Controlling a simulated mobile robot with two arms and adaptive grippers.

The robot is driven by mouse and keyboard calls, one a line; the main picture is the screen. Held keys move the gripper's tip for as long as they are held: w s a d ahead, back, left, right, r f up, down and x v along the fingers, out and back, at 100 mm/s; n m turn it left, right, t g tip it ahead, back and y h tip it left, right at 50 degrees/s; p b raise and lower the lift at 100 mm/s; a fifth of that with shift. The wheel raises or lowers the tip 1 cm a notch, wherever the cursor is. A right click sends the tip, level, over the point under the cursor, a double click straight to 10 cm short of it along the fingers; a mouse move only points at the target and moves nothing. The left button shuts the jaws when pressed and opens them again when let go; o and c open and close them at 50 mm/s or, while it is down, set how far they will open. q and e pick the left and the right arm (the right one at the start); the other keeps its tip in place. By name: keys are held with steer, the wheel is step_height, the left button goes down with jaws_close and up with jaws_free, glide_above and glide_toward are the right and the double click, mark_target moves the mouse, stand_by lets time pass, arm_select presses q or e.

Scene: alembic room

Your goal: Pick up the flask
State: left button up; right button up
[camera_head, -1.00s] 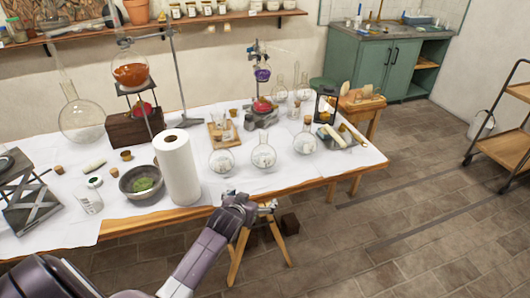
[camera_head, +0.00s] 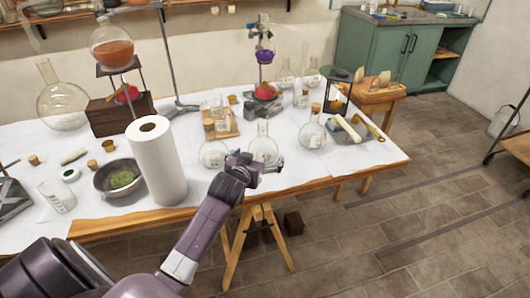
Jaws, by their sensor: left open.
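Several clear glass flasks stand on the white-covered table. Near the front edge are a left flask (camera_head: 211,155), a middle flask (camera_head: 263,146) and a corked right flask (camera_head: 311,136). I cannot tell which one the task means. My left gripper (camera_head: 277,164) is open and empty at the table's front edge, just in front of the middle flask, and hides its lower part. I cannot tell whether they touch. My right gripper is out of view.
A paper towel roll (camera_head: 158,165) and a dark bowl (camera_head: 120,179) stand left of my arm. A wooden board (camera_head: 232,130) with small jars lies behind the left flask. A tray (camera_head: 366,137) and a lantern (camera_head: 337,97) are on the right. Open floor lies right of the table.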

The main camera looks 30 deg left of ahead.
mark_target(263, 149)
arm_select(q)
steer(key=shift+x, duration=0.8)
steer(key=shift+a+x, duration=0.15)
steer(key=shift+x, duration=1.25)
steer(key=shift+a+x, duration=0.15)
steer(key=shift+x, duration=1.2)
steer(key=shift+s, duration=0.1)
steer(key=c, duration=1.5)
steer(key=shift+c, duration=0.2)
steer(key=shift+r, duration=0.15)
